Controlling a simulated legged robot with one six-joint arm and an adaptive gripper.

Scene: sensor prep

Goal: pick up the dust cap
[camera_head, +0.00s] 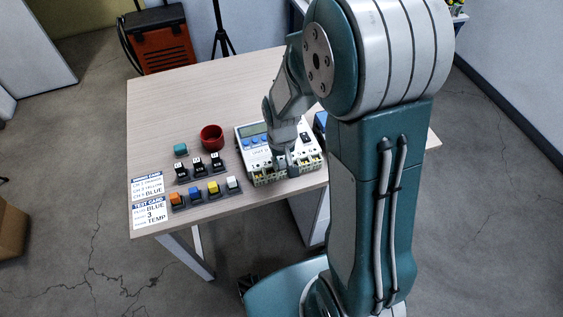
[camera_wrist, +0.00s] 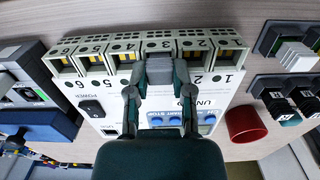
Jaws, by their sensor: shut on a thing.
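The white device (camera_head: 253,152) with numbered ports along one edge stands on the table; it also shows in the wrist view (camera_wrist: 112,88). My gripper (camera_wrist: 163,74) is over the port row, at port 3, with its fingers closed on a small grey piece, the dust cap (camera_wrist: 160,70). The fingers cover most of the cap, and I cannot tell whether it is still seated in the port or clear of it. Neighbouring ports show yellow inside. In the head view my gripper (camera_head: 287,165) is at the device's front edge and the cap is hidden.
A red cup (camera_head: 211,137) stands left of the device. Several coloured plugs (camera_head: 195,192) and black blocks (camera_head: 199,168) sit in holders, with a teal block (camera_head: 180,149) behind. Two printed cards (camera_head: 150,216) lie at the left edge. The table's back left (camera_head: 170,100) is bare.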

